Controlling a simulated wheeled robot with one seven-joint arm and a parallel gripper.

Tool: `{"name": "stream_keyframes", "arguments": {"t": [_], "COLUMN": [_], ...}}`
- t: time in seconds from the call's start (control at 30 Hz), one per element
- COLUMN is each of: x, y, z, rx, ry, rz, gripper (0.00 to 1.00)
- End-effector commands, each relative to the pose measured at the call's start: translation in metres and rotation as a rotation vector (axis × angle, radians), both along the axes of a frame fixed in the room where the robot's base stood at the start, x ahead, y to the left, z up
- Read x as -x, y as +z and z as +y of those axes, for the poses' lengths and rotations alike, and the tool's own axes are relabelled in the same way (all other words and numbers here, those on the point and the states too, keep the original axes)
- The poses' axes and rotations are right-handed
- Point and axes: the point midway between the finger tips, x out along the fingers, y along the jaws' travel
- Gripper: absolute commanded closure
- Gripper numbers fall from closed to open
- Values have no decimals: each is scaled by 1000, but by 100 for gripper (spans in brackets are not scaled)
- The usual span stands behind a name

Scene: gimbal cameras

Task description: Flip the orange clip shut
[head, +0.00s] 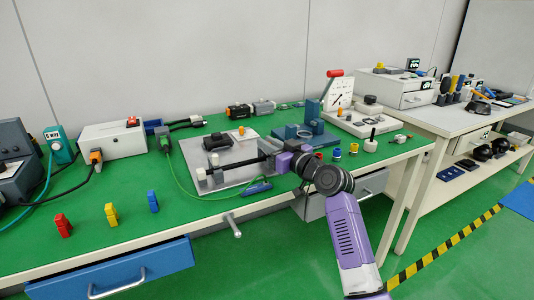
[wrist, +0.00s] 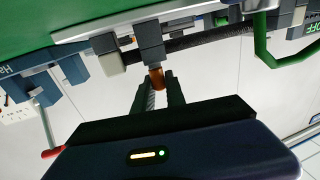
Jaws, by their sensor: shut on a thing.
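In the wrist view, a small orange clip (wrist: 157,78) sits at the end of a dark grey block, between the two fingers of my gripper (wrist: 157,92). The fingers are shut on it. The grey block (wrist: 149,42) is next to a dark ridged rod (wrist: 205,39). In the head view, my gripper (head: 272,161) is at the right side of the grey tray, at the end of a long black rod (head: 240,163). I cannot make out the clip there; my gripper appears to hide it.
The grey tray (head: 236,180) lies on the green bench and holds a black device (head: 217,142) and a small orange piece (head: 241,131). A green cable (head: 181,184) curves along its left. A blue stand (head: 312,117) is behind my gripper.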

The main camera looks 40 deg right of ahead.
Motion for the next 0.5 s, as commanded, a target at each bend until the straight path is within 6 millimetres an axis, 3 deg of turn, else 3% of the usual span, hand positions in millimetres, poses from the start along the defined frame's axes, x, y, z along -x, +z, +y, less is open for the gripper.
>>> {"name": "stream_keyframes", "arguments": {"t": [0.37,0.4,0.5], "x": [2,2,2], "y": [-1,-1,-1], "z": [-2,-2,-2], "rx": [-1,-1,0], "ry": [6,6,7], "rz": [3,3,3], "gripper": [100,78,62]}}
